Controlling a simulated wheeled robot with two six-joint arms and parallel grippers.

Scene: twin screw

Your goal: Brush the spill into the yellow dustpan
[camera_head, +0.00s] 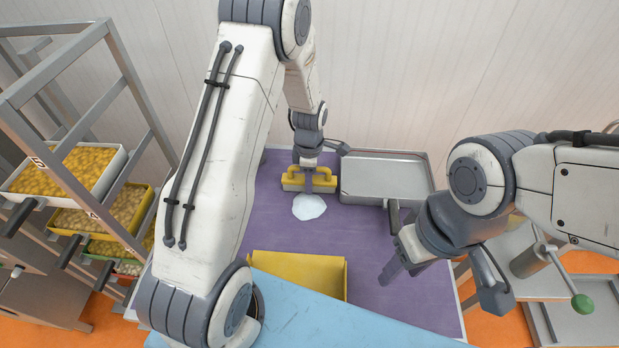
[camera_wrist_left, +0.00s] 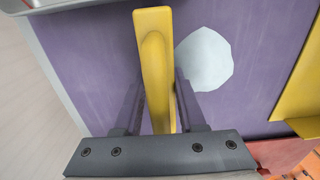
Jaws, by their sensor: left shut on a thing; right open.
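A yellow brush (camera_head: 296,183) stands at the far side of the purple table; it also shows in the left wrist view (camera_wrist_left: 153,60). My left gripper (camera_head: 312,180) is shut on the brush's handle, with a finger on each side in the left wrist view (camera_wrist_left: 160,105). The white spill (camera_head: 308,207) lies just in front of the brush, between it and the dustpan; the left wrist view shows it beside the brush (camera_wrist_left: 208,60). The yellow dustpan (camera_head: 300,272) lies nearer on the table, its near part hidden by a blue surface. My right gripper (camera_head: 440,280) is open and empty, right of the dustpan.
A grey metal tray (camera_head: 385,175) sits at the back right, close beside the brush. The purple table (camera_head: 365,240) is bare between spill and dustpan. A rack with bins of yellow and tan pieces (camera_head: 78,170) stands at the left. A green-knobbed lever (camera_head: 581,304) is at the right.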

